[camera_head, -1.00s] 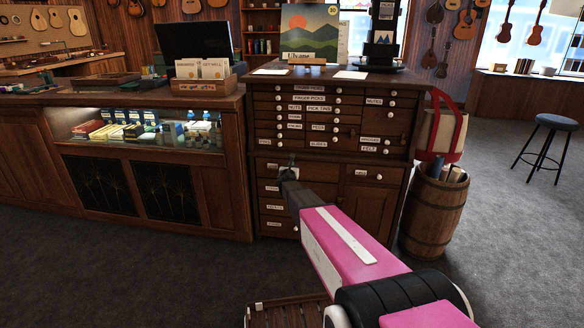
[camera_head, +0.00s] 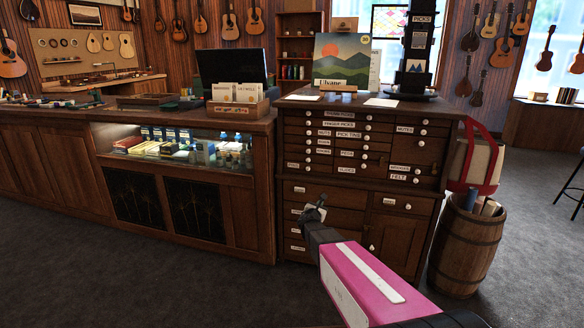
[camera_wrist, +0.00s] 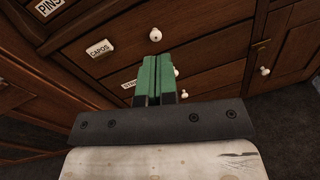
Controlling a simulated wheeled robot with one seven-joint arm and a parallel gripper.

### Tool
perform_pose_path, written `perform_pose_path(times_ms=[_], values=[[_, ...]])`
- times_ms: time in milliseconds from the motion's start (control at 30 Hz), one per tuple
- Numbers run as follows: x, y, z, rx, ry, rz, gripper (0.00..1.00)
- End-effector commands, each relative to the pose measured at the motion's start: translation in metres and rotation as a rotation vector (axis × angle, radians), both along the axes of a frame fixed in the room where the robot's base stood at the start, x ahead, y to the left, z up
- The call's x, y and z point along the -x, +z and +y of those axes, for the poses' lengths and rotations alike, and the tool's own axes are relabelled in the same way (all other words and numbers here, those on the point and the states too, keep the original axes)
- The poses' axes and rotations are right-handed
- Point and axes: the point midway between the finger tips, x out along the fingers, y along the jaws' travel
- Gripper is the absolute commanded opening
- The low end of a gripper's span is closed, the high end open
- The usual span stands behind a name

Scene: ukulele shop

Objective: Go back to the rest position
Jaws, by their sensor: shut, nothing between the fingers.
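My gripper (camera_head: 316,209) is in front of the lower drawers of the dark wooden cabinet (camera_head: 432,158) in the head view. Its pink and white arm link reaches in from the bottom right. In the wrist view, the green fingers of my gripper (camera_wrist: 157,77) are together, with nothing between them. Behind them are drawer fronts with white round knobs and a label reading CAPOS (camera_wrist: 100,48). The gap between fingertips and drawers cannot be told exactly. The drawers I can see look closed.
A wooden counter with a lit glass case (camera_head: 180,148) stands left of the cabinet. A barrel (camera_head: 466,245) with a red-strapped bag (camera_head: 474,160) stands close on its right. A card box (camera_head: 238,108) sits on the counter. Grey floor (camera_head: 535,240) is open at the right.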

Motion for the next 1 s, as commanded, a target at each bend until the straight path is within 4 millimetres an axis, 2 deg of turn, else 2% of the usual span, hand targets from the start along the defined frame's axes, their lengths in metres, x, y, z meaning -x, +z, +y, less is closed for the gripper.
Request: perform_pose_path(times_ms=[33, 133, 300, 500, 633, 767, 900, 1000], values=[[0.014, 0.003, -0.011, -0.076, -0.046, -0.016, 0.00], [0.037, 0.003, -0.033, -0.258, -0.159, -0.052, 0.00], [0.086, -0.004, -0.067, -0.593, -0.391, -0.120, 0.00], [0.152, -0.022, -0.090, -0.981, -0.703, -0.195, 0.00], [0.196, -0.035, -0.092, -1.213, -0.923, -0.232, 0.00], [0.240, -0.047, -0.083, -1.427, -1.156, -0.258, 0.00], [0.285, -0.053, -0.063, -1.634, -1.420, -0.266, 0.00], [0.311, -0.054, -0.045, -1.749, -1.595, -0.257, 0.00]])
